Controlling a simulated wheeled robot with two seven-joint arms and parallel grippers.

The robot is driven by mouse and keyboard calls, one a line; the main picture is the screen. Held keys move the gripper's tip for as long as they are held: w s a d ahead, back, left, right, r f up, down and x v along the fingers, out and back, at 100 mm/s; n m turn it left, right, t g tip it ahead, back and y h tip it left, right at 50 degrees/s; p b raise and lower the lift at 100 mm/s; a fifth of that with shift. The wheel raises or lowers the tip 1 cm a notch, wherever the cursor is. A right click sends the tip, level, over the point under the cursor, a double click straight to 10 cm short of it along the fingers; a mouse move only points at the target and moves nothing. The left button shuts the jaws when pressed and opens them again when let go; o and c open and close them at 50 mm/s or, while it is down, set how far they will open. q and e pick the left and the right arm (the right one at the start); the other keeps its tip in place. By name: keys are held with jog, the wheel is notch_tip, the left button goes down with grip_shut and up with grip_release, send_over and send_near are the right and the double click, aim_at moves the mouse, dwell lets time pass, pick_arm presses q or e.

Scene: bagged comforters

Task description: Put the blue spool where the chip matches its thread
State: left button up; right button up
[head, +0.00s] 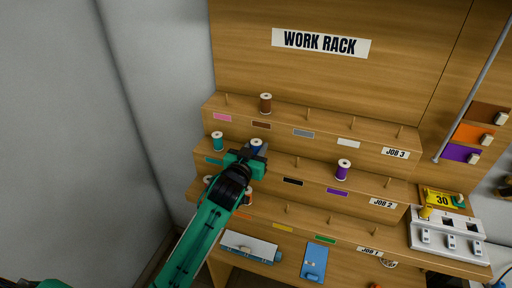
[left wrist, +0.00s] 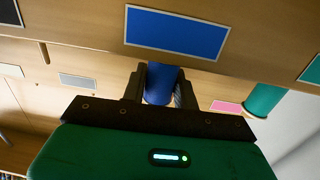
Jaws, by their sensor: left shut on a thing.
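The blue spool (head: 256,146) is in my left gripper (head: 254,152), at the middle tier of the work rack, right of the teal spool (head: 217,141). In the left wrist view the blue spool (left wrist: 162,84) sits between the two dark fingers of the left gripper (left wrist: 161,90). A blue chip (left wrist: 178,32) shows large there, on the tier front in line with the spool. In the head view my gripper and arm hide that chip. I cannot tell whether the spool is around a peg or apart from it. My right gripper is not in view.
A brown spool (head: 266,103) stands on the top tier and a purple spool (head: 343,170) on the middle tier. The black chip (head: 292,182) has a bare peg behind it. Another spool (head: 208,180) on the lower tier is partly hidden by my arm. A switch box (head: 447,232) stands right.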

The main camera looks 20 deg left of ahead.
pick_arm(q)
jog(key=shift+f, duration=0.15)
jog(key=o, duration=1.6)
jog(key=shift+o, duration=0.8)
jog(key=shift+s, duration=0.1)
jog(key=shift+s+a+r+p, duration=0.1)
jog(key=shift+s+r+p, duration=0.4)
jog(key=shift+s, duration=0.3)
jog(key=shift+s+a+r+p, duration=0.1)
jog(key=shift+s+r+p, duration=0.15)
jog(key=shift+s+p, duration=0.45)
jog(key=shift+s+r+p, duration=0.4)
jog(key=shift+s+p, duration=0.05)
jog(key=shift+s, duration=0.4)
jog(key=shift+s, duration=0.15)
